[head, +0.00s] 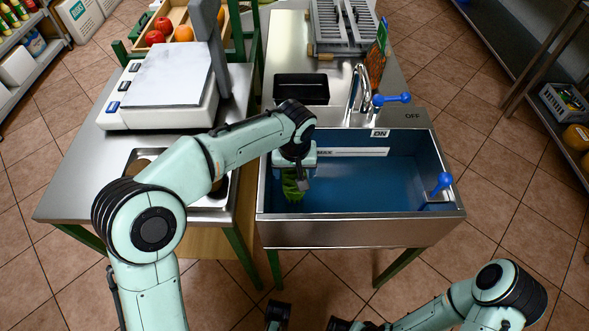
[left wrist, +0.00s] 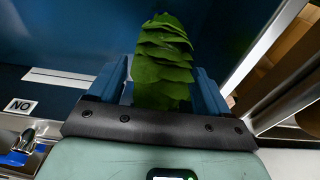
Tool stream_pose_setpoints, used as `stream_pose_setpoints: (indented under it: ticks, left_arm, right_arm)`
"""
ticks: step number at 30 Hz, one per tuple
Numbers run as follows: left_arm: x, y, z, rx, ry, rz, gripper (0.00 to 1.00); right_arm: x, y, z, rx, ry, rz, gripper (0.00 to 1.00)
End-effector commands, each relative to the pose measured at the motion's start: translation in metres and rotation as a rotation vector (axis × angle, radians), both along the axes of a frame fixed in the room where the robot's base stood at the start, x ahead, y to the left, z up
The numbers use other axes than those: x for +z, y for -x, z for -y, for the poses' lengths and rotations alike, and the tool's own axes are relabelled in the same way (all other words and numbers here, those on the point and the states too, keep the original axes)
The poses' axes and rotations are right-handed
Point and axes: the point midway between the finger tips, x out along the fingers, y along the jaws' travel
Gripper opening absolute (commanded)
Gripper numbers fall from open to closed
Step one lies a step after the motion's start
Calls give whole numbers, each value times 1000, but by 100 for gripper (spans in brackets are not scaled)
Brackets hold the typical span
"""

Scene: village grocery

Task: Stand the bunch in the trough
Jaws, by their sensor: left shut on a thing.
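My left gripper (head: 300,180) is inside the left end of the trough (head: 390,183), a steel-rimmed sink with a blue interior. It is shut on a green leafy bunch (head: 291,188). In the left wrist view the bunch (left wrist: 163,62) shows as layered leaves between the two blue fingers. Its far end, and whether it touches the trough floor, I cannot tell. A white strip marked MAX (head: 350,152) is on the trough's back wall. The tap's blue lever (head: 392,98) points right, toward the OFF label (head: 412,116).
A scale (head: 165,85) stands on the counter to the left. A dark tray (head: 301,89) and a grey rack (head: 342,28) are behind the trough. A blue handle (head: 442,183) sits at the trough's right end.

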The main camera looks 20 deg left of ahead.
Motion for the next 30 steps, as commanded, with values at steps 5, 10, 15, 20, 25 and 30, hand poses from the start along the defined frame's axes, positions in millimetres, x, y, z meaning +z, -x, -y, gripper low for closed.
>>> stream_pose_setpoints:
  ticks: [5, 10, 15, 20, 25, 30]
  left_arm:
    - [-1, 0, 0, 0, 1, 1, 12]
    - [-2, 0, 0, 0, 0, -1, 100]
    - [-2, 0, 0, 0, 0, -1, 100]
    - [11, 1, 1, 0, 1, 1, 100]
    - [45, 5, 2, 0, 2, 5, 100]
    - [82, 11, 4, -1, 1, 3, 100]
  right_arm:
    - [-1, -1, 1, -2, 1, 3, 0]
    - [-2, -2, 1, -3, 3, 6, 0]
    - [-1, -2, 1, -3, 3, 6, 0]
    - [4, 3, -1, 3, -3, -7, 0]
    - [14, 11, -5, 13, -14, -32, 0]
    - [22, 16, -5, 16, -18, -46, 0]
